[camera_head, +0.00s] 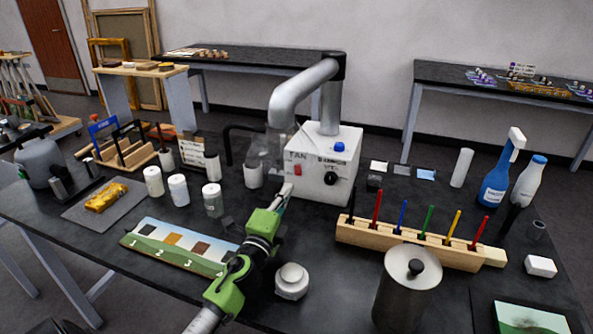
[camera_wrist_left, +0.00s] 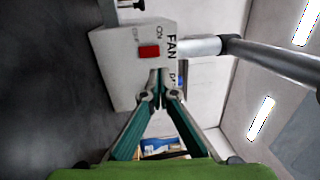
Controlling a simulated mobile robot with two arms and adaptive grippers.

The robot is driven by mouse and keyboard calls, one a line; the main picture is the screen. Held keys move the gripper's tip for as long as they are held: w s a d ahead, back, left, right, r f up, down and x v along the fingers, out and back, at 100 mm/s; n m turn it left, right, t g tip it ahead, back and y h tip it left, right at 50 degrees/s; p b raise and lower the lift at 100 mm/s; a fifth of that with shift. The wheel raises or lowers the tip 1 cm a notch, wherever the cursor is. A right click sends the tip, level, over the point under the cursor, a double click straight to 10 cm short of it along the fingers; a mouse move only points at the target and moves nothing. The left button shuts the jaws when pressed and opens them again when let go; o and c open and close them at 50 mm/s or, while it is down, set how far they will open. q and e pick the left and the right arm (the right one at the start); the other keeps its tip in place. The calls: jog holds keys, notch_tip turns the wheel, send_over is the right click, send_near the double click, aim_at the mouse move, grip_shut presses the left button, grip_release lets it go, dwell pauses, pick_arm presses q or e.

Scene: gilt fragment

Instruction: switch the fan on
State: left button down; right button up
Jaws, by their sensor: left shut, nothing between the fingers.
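The fan unit (camera_head: 324,172) is a white box in the middle of the dark table, with a thick grey duct (camera_head: 302,92) bent over it. My left gripper (camera_head: 286,190) is shut and empty, just below and in front of the switch. Its fingertips (camera_wrist_left: 157,92) appear close to the box face. My right gripper is not in view.
A wooden rack (camera_head: 408,243) of coloured tools stands right of my left arm, with a metal canister (camera_head: 407,287) in front. White jars (camera_head: 178,189) and a numbered sample board (camera_head: 179,247) lie left.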

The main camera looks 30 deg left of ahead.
pick_arm(q)
jog(key=x, duration=0.8)
jog(key=shift+p, duration=0.3)
jog(key=shift+w, duration=0.1)
jog(key=p, duration=0.3)
jog(key=shift+w+r+h, duration=0.1)
jog(key=shift+w+h, duration=0.15)
jog(key=shift+h, duration=0.05)
